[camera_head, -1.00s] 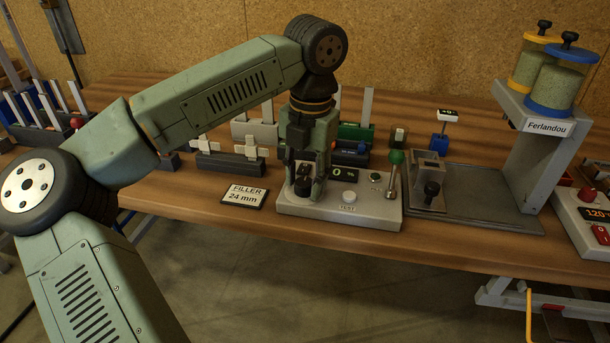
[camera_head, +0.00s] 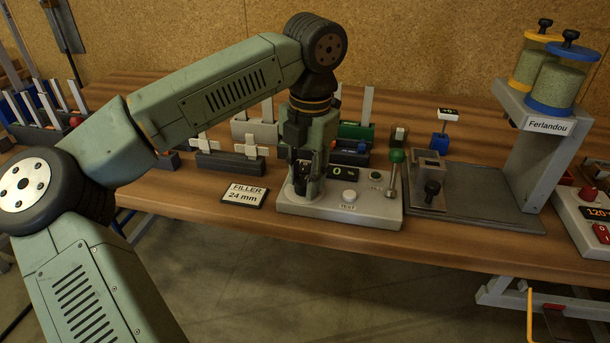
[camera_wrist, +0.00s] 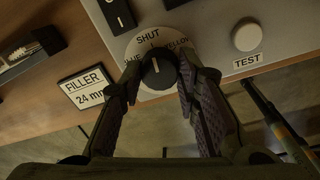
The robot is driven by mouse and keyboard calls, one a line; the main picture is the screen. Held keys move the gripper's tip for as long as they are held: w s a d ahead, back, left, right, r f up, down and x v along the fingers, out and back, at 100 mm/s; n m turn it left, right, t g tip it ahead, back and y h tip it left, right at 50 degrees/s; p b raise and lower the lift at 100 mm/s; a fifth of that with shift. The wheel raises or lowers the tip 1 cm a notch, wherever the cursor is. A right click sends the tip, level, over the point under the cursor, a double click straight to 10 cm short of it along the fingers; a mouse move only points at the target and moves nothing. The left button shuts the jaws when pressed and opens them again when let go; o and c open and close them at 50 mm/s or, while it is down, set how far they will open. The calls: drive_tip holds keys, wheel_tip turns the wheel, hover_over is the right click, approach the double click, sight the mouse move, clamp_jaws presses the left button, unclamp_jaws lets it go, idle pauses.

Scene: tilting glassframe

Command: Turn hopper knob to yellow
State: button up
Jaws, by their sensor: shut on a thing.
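The hopper knob (camera_wrist: 158,72) is a round black knob on a pale dial (camera_wrist: 140,48) in the wrist view. The dial reads SHUT at the top, YELLOW at the right and a partly hidden label at the left. A pale mark on the knob points up, roughly toward SHUT. My gripper (camera_wrist: 160,68) is shut on the knob, with one finger on each side. In the head view my gripper (camera_head: 307,188) points down onto the left end of the grey control box (camera_head: 375,214) and hides the knob.
A white TEST button (camera_head: 349,197) and a green-topped lever (camera_head: 396,157) are on the box, right of my gripper. A FILLER 24 mm sign (camera_head: 245,195) lies to its left. The hopper stand (camera_head: 560,150) carries blue-lidded and yellow-lidded jars at the right.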

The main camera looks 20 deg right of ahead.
sight(304, 184)
drive_tip(key=m, duration=1)
drive_tip(key=shift+h, duration=0.3)
idle(0.4)
drive_tip(key=o, duration=1.2)
drive_tip(key=shift+a, duration=0.1)
drive_tip(key=shift+c, duration=0.2)
wheel_tip(304, 184, up, 12)
drive_tip(key=shift+s, duration=0.35)
drive_tip(key=shift+a, duration=0.1)
